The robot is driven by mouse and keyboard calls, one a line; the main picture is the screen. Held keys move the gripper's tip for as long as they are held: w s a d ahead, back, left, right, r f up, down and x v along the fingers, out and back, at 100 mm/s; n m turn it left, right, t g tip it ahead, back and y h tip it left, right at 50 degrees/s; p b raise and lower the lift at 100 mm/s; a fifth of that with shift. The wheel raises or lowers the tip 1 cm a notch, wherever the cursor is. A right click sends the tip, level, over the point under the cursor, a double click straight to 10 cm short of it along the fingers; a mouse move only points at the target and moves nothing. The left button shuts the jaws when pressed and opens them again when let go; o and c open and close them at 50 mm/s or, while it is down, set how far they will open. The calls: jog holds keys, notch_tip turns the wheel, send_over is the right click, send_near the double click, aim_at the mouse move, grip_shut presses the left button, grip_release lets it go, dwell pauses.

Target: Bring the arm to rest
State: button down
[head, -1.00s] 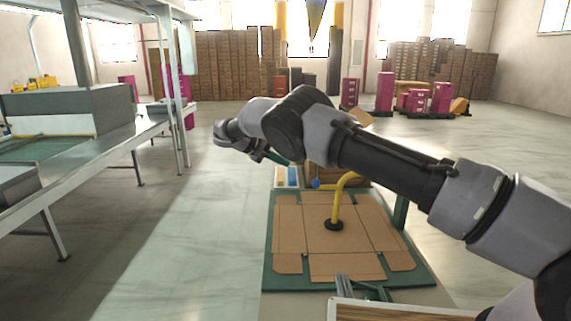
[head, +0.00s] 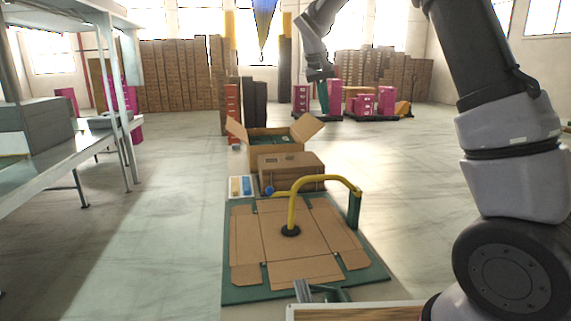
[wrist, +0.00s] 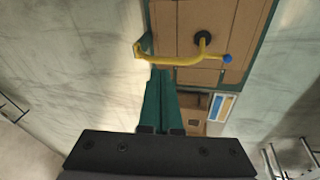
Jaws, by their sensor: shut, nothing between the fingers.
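My gripper (head: 324,110) is raised in the upper middle of the head view, in front of the far pink cabinets and brown stacks. Its green fingers point down. My arm rises along the right side and leaves the top of the picture before coming down to the gripper. In the wrist view my gripper (wrist: 160,70) shows its green fingers together, with nothing between them. It is high over the floor and touches nothing that I can see.
A flat cardboard blank (head: 325,232) lies on a green board (head: 377,274), under a yellow bent tube (head: 325,181) with a black cup. Behind are a closed carton (head: 290,171) and an open carton (head: 277,154). A bench (head: 62,167) stands left; open floor lies between.

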jog(key=s+d+r+m+t+y, duration=0.1)
jog(key=s+d+r+y, duration=0.1)
jog(key=s+d+r, duration=0.45)
jog(key=s+d+r+m+y, duration=0.1)
jog(key=s+d, duration=0.3)
jog(key=s, duration=0.5)
jog(key=s+d+f+m+t, duration=0.1)
jog(key=s+t, duration=0.1)
jog(key=s, duration=0.6)
jog(key=s+d+f+m+t+y, duration=0.1)
jog(key=s+f+t, duration=0.1)
jog(key=s, duration=0.7)
jog(key=shift+s+d+m, duration=0.25)
jog(key=shift+m, duration=0.05)
